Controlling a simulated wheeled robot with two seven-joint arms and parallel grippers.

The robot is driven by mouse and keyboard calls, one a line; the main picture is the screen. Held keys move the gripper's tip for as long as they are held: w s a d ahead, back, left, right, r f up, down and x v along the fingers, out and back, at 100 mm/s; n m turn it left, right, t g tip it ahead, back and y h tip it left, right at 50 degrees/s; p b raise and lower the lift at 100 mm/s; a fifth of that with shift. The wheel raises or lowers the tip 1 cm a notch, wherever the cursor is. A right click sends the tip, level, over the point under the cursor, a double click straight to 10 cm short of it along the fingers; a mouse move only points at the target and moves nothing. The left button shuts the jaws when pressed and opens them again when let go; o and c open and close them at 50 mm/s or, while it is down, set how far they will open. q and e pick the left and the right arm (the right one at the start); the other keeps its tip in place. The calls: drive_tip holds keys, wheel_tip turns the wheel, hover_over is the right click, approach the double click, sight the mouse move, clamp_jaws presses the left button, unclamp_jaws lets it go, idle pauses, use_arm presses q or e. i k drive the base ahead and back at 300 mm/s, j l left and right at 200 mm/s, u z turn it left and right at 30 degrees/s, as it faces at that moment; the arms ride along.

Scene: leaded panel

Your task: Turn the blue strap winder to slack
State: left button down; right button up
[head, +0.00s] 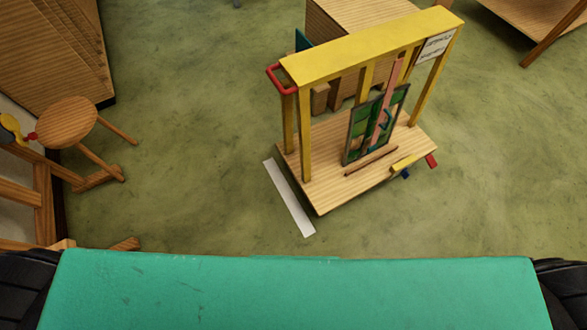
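A small blue part (405,174), which looks like the blue strap winder, sits at the front right edge of a wooden cart deck (330,190). It is tiny here, so I cannot tell how it is turned. A yellow piece (404,162) lies just above it and a red piece (431,160) is to its right. A leaded panel (362,130) with green glass stands upright on the deck under a yellow frame (370,45). A pink strap (391,85) runs down across the panel. Neither of my grippers is in view.
A red handle (281,78) is on the frame's left end, a white label (434,48) on its right. A white strip (289,197) lies on the floor left of the cart. A wooden stool (68,121) stands at left. The green floor before the cart is clear.

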sight(405, 174)
drive_tip(key=z, duration=1.45)
drive_tip(key=i+l, duration=0.15)
drive_tip(key=l, duration=0.15)
drive_tip(key=i+l+u, duration=0.1)
drive_tip(key=l, duration=0.2)
